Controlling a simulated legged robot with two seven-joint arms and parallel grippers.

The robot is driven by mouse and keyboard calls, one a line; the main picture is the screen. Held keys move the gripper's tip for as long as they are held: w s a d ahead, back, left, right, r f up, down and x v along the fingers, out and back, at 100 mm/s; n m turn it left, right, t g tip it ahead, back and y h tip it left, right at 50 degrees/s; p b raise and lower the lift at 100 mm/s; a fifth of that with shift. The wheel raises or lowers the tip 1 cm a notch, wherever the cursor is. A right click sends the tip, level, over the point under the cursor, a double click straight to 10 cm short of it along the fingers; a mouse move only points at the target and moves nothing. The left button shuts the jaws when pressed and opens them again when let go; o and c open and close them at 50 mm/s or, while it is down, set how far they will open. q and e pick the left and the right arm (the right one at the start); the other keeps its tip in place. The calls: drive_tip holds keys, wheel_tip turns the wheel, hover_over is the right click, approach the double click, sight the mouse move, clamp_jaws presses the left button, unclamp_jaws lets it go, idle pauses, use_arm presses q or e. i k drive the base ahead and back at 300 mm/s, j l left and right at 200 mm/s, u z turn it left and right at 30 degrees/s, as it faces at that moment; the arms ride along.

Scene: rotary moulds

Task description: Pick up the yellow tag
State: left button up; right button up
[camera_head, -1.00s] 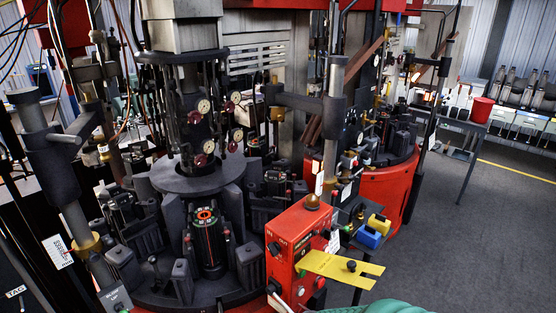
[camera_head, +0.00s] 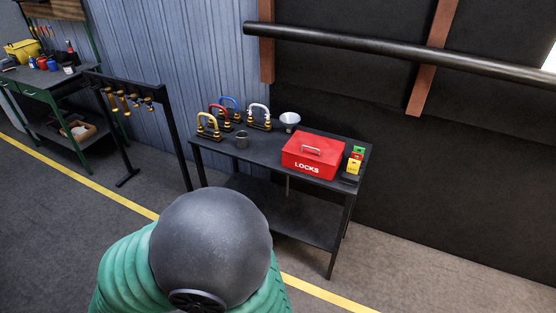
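A small stack of coloured tags stands at the right end of a black table (camera_head: 262,143). The yellow tag (camera_head: 353,167) is the lowest and nearest of them, with a green tag (camera_head: 358,151) above it and red between. The tags sit in or on a small dark holder beside the red box. Neither of my grippers is in view. A dark rounded part and green ribbed parts, which seem to be my own body, fill the bottom centre and hide part of the floor before the table.
A red LOCKS box (camera_head: 314,156) sits left of the tags. A black rack (camera_head: 128,100) and a green bench (camera_head: 60,80) are at left. Floor at right is clear.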

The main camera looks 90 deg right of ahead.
sight(352, 168)
drive_tip(key=z, duration=3.4)
drive_tip(key=i+l+u, duration=0.3)
drive_tip(key=i, duration=0.35)
drive_tip(key=i+l+u, duration=0.25)
drive_tip(key=i, duration=0.35)
drive_tip(key=i+l+u, duration=0.3)
drive_tip(key=i+l, duration=0.25)
